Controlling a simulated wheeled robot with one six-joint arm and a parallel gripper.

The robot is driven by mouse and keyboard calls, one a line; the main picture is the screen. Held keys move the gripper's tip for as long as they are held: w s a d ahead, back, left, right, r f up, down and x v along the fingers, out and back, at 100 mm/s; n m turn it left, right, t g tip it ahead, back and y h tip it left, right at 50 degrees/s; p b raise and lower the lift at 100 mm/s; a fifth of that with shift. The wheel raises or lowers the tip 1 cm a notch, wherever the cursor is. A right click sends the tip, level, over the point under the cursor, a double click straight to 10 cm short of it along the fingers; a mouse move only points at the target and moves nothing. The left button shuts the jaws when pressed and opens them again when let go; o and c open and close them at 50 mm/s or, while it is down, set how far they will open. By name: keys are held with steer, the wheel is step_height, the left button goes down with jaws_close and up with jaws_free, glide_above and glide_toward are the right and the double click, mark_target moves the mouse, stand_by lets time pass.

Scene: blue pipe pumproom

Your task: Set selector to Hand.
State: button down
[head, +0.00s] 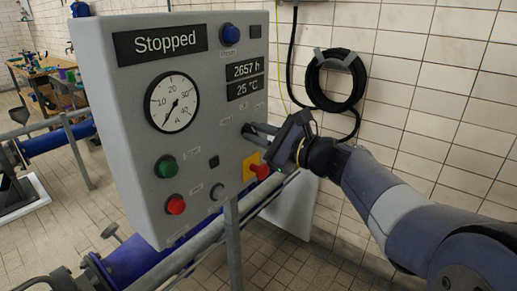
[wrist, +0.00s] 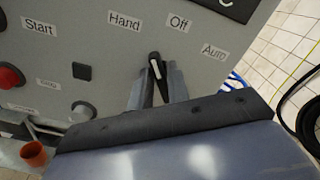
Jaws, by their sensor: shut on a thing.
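The selector (wrist: 156,70) is a black knob with a white line on the grey control panel. In the wrist view its white line points up and slightly left, between the Hand label (wrist: 125,20) and the Off label (wrist: 179,22). The Auto label (wrist: 215,51) is to its right. My gripper (wrist: 158,88) has one finger on each side of the knob and is shut on it.
The panel (head: 205,85) carries a display reading Stopped (head: 164,43), a gauge (head: 172,102), a green button (head: 166,166) and a red button (head: 175,204). A red knob on yellow (head: 260,171) sits close below my gripper. A coiled black hose (head: 336,80) hangs on the wall.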

steer(key=shift+f+n+b, duration=0.15)
steer(key=shift+n+b, duration=0.45)
steer(key=shift+b, duration=0.1)
steer(key=c, duration=1.5)
jaws_free()
steer(key=b+v, duration=0.1)
steer(key=v, duration=0.9)
steer(key=shift+s+d, duration=0.3)
steer(key=x, duration=1.1)
steer(key=shift+p, duration=0.4)
